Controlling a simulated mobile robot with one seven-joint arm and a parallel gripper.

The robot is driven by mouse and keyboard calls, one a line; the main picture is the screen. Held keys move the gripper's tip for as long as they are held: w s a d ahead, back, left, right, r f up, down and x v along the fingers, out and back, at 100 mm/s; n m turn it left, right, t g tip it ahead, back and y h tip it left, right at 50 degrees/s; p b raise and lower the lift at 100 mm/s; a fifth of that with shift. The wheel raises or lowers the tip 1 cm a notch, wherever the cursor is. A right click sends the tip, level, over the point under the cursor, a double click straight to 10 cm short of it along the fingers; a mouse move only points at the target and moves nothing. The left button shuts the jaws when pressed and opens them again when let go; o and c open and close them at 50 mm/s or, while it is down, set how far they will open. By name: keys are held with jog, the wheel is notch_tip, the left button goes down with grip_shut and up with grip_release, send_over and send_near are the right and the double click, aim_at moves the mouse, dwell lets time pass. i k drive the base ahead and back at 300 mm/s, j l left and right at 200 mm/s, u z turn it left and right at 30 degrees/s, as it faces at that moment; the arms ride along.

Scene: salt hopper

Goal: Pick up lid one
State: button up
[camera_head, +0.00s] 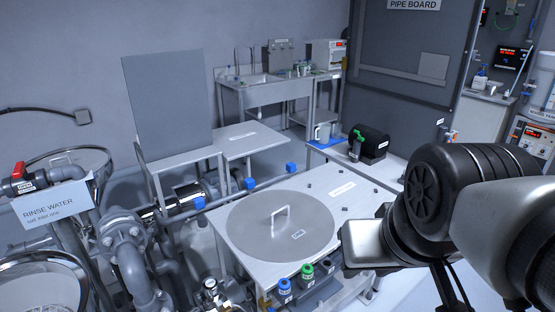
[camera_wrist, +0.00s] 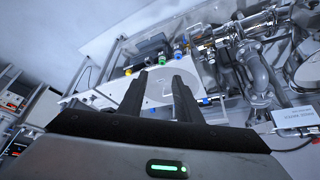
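A large round grey metal lid (camera_head: 255,235) lies flat on the pale bench top, with an arched handle (camera_head: 281,212) standing up at its middle and a small label in front of the handle. In the wrist view the lid (camera_wrist: 156,92) shows between and beyond my fingers. My gripper (camera_wrist: 162,77) has its two dark fingers apart with nothing between them. In the head view the end of my arm is to the right of the lid, apart from the handle; its fingers cannot be made out there.
Blue, green and black capped fittings (camera_head: 307,270) stand at the bench's front edge. Several blue blocks (camera_head: 291,168) line its back edge. A grey upright panel (camera_head: 168,100) stands behind. Pipes and a red-handled valve (camera_head: 18,172) crowd the left. A black device (camera_head: 369,145) sits at the far right.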

aim_at(273, 227)
jog(key=i+l+u, duration=0.1)
jog(key=l, duration=0.25)
jog(key=i+l+u, duration=0.25)
jog(key=l, duration=0.45)
jog(key=i+l+u, duration=0.15)
jog(key=i, duration=0.25)
jog(key=i+l+u, duration=0.15)
jog(key=i+l, duration=0.25)
